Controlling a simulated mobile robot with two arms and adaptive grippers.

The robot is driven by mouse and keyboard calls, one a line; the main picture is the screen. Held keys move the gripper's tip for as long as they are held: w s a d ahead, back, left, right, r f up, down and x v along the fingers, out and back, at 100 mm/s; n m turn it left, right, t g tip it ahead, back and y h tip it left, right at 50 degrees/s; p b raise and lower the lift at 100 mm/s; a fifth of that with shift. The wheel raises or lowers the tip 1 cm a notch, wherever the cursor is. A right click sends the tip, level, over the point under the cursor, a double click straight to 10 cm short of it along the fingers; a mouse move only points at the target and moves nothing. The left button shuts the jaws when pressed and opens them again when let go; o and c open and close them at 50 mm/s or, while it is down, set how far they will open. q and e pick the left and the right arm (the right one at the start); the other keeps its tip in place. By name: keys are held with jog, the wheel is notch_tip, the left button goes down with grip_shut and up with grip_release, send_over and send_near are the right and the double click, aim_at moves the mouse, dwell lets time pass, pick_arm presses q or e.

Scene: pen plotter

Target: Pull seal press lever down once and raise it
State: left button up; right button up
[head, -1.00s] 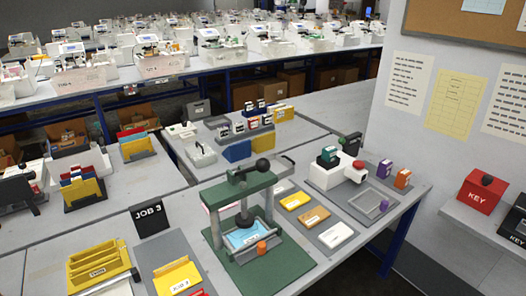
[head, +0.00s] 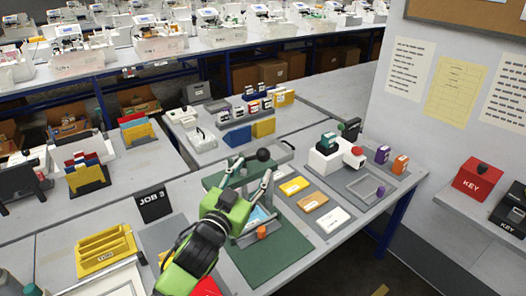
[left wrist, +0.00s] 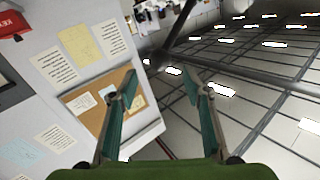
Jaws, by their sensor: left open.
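The seal press stands on a green base plate (head: 275,255) on the near bench. Its lever ends in a black ball knob (head: 263,155) at the top. My left gripper (head: 252,167) is open in front of the press, fingers pointing up, with the tips just below and left of the knob in the picture. I cannot tell whether they touch the lever. My gripper and arm hide much of the press frame. In the left wrist view the open fingers (left wrist: 160,74) have nothing between them, and the press does not show. My right gripper is not in view.
An orange block (head: 262,232) sits at the press's front. Right of it lie a yellow pad (head: 294,186) and a white card (head: 332,220) on grey mats. A JOB 3 sign (head: 153,204) and a yellow tray (head: 104,250) stand to the left.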

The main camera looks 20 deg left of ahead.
aim_at(260, 160)
pick_arm(q)
jog(key=w, duration=0.2)
jog(key=w+p, duration=0.1)
jog(key=w, duration=0.2)
jog(key=w+p, duration=0.1)
jog(key=w, duration=0.2)
jog(key=shift+w+d, duration=0.2)
jog(key=shift+d, duration=0.15)
grip_shut()
jog(key=shift+f, duration=0.1)
